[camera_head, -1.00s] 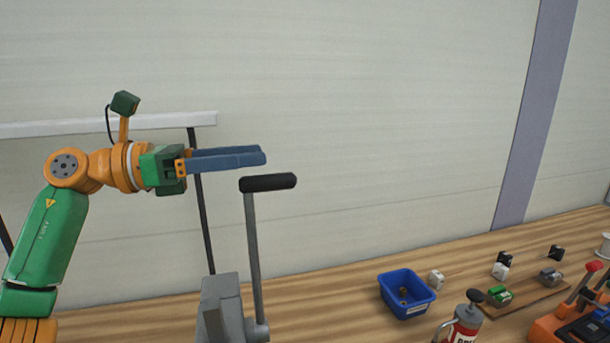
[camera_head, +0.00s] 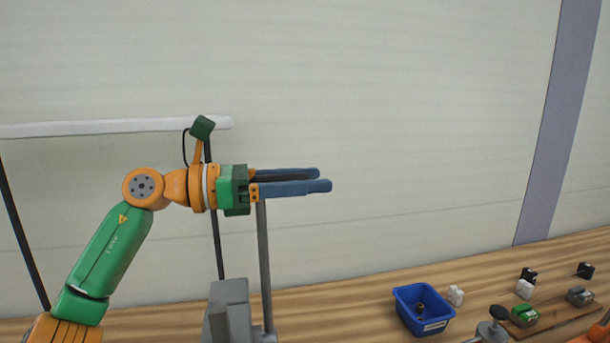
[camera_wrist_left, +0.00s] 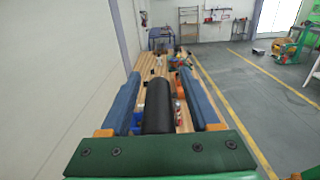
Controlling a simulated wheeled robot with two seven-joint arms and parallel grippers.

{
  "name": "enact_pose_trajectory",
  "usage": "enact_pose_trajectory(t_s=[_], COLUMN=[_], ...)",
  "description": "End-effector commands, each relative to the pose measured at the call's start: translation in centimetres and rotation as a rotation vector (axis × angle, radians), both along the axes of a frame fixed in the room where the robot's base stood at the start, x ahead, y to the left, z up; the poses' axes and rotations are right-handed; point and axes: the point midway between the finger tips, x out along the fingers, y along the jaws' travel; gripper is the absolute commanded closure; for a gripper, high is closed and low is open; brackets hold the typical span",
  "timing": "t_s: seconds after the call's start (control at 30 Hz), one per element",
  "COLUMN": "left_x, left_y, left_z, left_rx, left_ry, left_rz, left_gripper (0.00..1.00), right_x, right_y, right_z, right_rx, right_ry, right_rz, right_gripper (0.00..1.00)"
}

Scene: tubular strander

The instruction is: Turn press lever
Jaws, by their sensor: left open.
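The press lever is a grey upright rod (camera_head: 265,265) with a black handle at its top, rising from the grey press body (camera_head: 229,310). My left gripper (camera_head: 322,179) is open, with its blue fingers pointing right at the height of the handle. In the left wrist view the black handle (camera_wrist_left: 159,105) lies lengthwise between the two fingers, with a gap visible on both sides. In the head view the near finger hides most of the handle.
A blue bin (camera_head: 422,309) stands on the wooden bench to the right of the press. Small white, black and green parts (camera_head: 524,316) sit farther right. The wall (camera_head: 400,120) is behind the lever. Space above the handle is clear.

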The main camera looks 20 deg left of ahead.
Motion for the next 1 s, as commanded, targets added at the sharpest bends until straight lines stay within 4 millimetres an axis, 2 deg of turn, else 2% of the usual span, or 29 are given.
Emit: enact_pose_trajectory(t_s=[0.1,0.3,0.33,1.0], left_x=[-0.01,-0.02,-0.02,-0.06], left_y=[0.02,0.04,0.05,0.06], left_z=[-0.06,-0.05,-0.04,0.06], left_rx=[0.000,0.000,0.000,-0.002], left_ry=[0.000,0.000,0.000,-0.002], left_rz=[0.000,0.000,0.000,0.000], left_gripper=[0.40,0.94,1.00,1.00], right_x=[0.02,0.05,0.05,0.09], right_y=[-0.01,-0.02,-0.02,-0.05], right_z=[-0.06,-0.06,-0.06,-0.03], right_rx=[0.000,0.000,-0.001,-0.001], right_ry=[0.000,-0.001,-0.001,-0.001], right_rz=[0.000,0.000,0.000,0.001], right_gripper=[0.50,0.50,0.50,0.50])
